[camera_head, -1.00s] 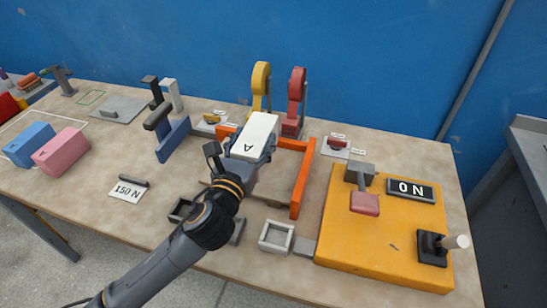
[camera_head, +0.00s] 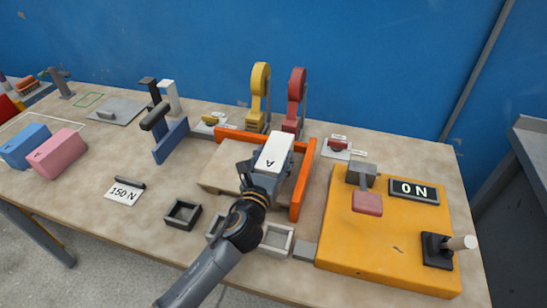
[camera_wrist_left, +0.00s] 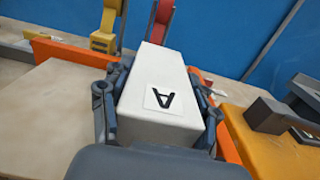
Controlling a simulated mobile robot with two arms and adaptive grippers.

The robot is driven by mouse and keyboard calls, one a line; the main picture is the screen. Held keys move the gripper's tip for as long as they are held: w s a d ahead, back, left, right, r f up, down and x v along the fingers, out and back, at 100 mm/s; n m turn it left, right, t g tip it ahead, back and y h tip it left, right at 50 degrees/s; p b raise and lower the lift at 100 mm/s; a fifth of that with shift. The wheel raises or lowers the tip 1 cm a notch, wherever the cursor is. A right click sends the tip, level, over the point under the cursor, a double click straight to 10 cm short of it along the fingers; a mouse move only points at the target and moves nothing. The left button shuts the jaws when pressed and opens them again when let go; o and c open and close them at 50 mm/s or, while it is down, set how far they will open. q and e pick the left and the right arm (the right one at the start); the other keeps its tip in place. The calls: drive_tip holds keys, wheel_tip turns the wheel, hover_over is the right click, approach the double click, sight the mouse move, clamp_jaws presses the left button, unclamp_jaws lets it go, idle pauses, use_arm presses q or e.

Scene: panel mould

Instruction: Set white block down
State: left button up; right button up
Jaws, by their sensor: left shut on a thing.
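A pale board (camera_head: 221,163) lies inside the frame, to the left of the block. My right gripper is not in view.
A yellow clamp (camera_head: 259,90) and a red clamp (camera_head: 296,95) stand behind the frame. A yellow platform (camera_head: 385,240) with a 0 N display (camera_head: 413,190) is to the right. Small open boxes (camera_head: 182,214) lie in front. Blue (camera_head: 27,145) and pink (camera_head: 59,153) blocks lie far left.

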use_arm(q)
drive_tip(key=o, duration=1.8)
drive_tip(key=shift+f, duration=0.1)
drive_tip(key=shift+s, duration=0.2)
drive_tip(key=v, duration=1.1)
drive_tip(key=shift+s, duration=0.3)
drive_tip(key=shift+a, duration=0.15)
